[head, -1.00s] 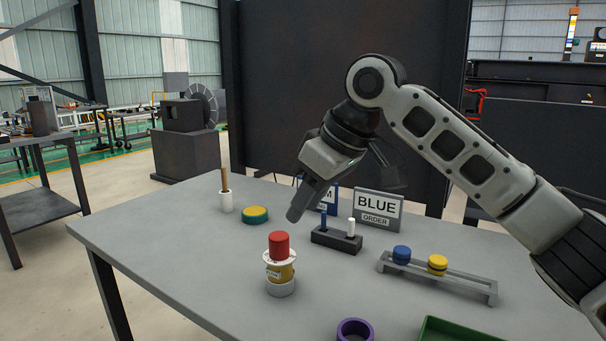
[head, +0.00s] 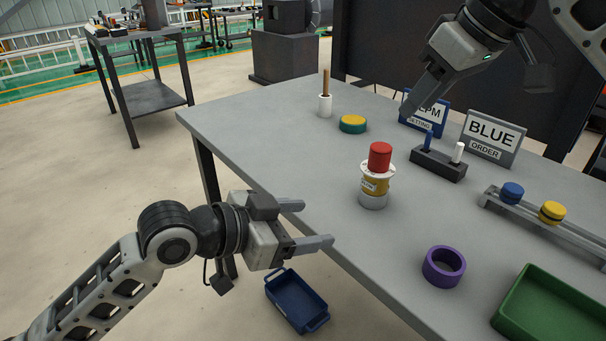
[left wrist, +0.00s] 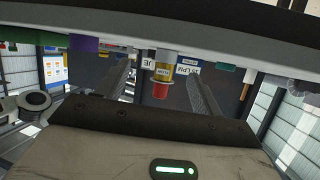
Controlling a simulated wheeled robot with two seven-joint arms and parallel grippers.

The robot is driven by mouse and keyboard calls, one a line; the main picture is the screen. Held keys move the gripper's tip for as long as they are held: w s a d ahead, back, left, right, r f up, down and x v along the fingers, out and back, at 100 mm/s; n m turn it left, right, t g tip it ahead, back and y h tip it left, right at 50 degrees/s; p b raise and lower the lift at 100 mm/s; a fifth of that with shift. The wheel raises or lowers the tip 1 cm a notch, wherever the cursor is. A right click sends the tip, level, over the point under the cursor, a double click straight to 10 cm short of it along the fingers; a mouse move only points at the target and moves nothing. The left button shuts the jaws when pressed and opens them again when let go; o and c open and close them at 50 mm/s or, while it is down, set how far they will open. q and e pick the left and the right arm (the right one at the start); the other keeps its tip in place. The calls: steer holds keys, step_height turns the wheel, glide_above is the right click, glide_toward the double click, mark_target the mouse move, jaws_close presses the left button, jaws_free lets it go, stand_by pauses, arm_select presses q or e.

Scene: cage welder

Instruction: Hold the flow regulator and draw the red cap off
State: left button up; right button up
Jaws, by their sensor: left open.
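The flow regulator (head: 375,187) stands upright on the table, with a yellow labelled body, a white collar and a grey base. The red cap (head: 380,156) sits on its top. In the left wrist view, which is upside down, the regulator (left wrist: 163,71) and red cap (left wrist: 160,90) show between the fingers, farther off. My left gripper (head: 317,222) is open and empty, left of the regulator near the table's left edge, its fingers pointing toward the table. My right gripper (head: 408,110) is above the table's back, apart from the regulator; its jaw opening is hidden by the side-on view.
A purple ring (head: 444,266) and a green tray (head: 555,312) are at the front right. A black holder with blue and white pegs (head: 438,164) stands right of the regulator. A yellow-green disc (head: 353,123) and white cup (head: 325,106) are behind. A blue bin (head: 297,301) is below the table edge.

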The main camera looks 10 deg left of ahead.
arm_select(q)
glide_toward(366, 180)
steer(key=x, duration=1.2)
steer(key=shift+d, duration=0.15)
steer(key=c, duration=1.2)
